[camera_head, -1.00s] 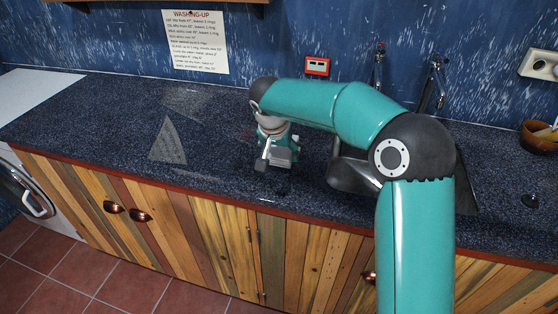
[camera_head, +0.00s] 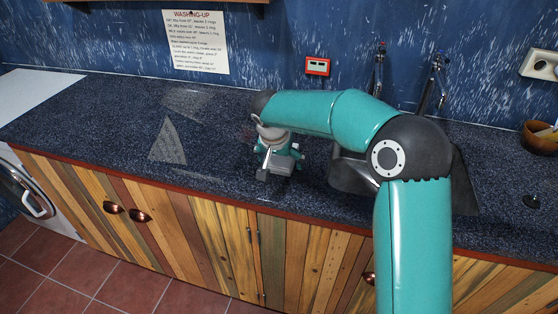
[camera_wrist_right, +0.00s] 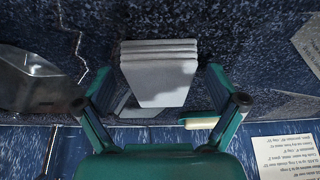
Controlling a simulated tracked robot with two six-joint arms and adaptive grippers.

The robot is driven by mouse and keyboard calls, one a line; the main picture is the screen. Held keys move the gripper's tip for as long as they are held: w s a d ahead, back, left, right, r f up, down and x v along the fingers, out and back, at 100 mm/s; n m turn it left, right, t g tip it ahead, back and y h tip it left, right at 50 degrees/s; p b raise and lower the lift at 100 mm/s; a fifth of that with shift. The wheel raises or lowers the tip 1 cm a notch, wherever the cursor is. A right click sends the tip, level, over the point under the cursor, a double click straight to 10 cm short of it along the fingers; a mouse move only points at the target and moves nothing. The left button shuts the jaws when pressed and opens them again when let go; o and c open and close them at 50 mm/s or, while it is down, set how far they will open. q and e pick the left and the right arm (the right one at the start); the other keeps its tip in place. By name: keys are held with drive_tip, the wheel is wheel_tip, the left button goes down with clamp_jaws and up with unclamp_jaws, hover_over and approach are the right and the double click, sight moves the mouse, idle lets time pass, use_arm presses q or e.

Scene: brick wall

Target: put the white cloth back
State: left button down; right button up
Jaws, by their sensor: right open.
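The white cloth (camera_wrist_right: 160,72) shows in the right wrist view as a pale folded stack of several layers, lying on the dark speckled counter. My right gripper (camera_wrist_right: 160,88) is open, with one finger on each side of the cloth in this view. I see a gap between each finger and the cloth, and nothing is gripped. In the head view the right gripper (camera_head: 279,165) is low over the counter, left of the sink, and the cloth cannot be made out there. My left gripper is not in view.
The counter (camera_head: 90,120) is mostly clear on the left, with a pale triangular patch (camera_head: 168,145). The sink (camera_wrist_right: 35,85) is beside the gripper. A cream-and-green item (camera_wrist_right: 200,121) lies near the wall. A wooden bowl (camera_head: 540,138) stands at far right.

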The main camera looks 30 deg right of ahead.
drive_tip(key=shift+r, duration=0.1)
drive_tip(key=v, duration=1.2)
drive_tip(key=shift+p, duration=0.3)
drive_tip(key=shift+d, duration=0.1)
